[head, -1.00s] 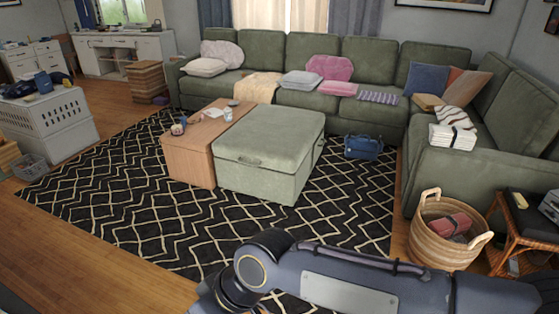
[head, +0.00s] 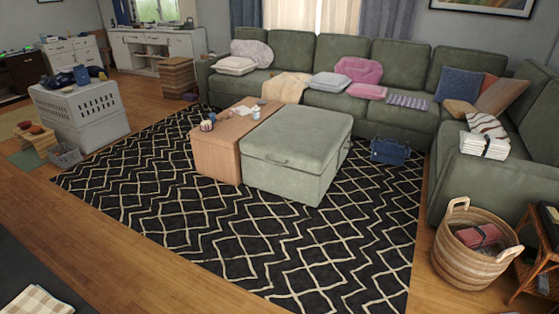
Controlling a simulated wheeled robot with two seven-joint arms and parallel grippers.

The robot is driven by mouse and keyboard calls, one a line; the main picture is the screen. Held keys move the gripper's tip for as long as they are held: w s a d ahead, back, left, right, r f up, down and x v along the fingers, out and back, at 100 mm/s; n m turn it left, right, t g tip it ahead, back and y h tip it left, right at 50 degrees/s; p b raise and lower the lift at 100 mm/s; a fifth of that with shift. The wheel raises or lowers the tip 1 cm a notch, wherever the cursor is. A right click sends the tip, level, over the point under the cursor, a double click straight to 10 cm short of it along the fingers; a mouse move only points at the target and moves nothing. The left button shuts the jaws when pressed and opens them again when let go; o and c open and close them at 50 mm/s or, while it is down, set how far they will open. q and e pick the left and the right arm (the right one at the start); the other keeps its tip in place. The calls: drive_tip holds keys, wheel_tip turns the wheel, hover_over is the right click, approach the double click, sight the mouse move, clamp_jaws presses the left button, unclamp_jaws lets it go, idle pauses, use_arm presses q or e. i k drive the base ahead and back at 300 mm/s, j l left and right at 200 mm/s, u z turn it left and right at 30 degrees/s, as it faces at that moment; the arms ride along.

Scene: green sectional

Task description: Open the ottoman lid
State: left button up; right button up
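The ottoman (head: 285,178) is a green upholstered box on the black patterned rug, in the middle of the head view. Its lid (head: 300,132) lies flat and closed on top. A small dark handle or tab (head: 281,161) shows at the front edge of the lid. The ottoman stands some way ahead, with bare rug in front of it. Neither of my grippers is in view.
A wooden coffee table (head: 216,155) with small items stands against the ottoman's left side. A green sectional sofa (head: 400,125) runs behind and right. A blue bag (head: 389,151) and a wicker basket (head: 463,262) are at right. The rug (head: 240,240) in front is clear.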

sight(306, 148)
drive_tip(key=i+j, duration=0.2)
drive_tip(key=i, duration=0.5)
drive_tip(key=i+j, duration=0.2)
drive_tip(key=i, duration=0.45)
drive_tip(key=i+j, duration=0.2)
drive_tip(key=i, duration=0.5)
drive_tip(key=i+j, duration=0.2)
drive_tip(key=i, duration=0.45)
drive_tip(key=i+j+u, duration=0.1)
drive_tip(key=i, duration=0.6)
drive_tip(key=i+j, duration=0.25)
drive_tip(key=i, duration=0.45)
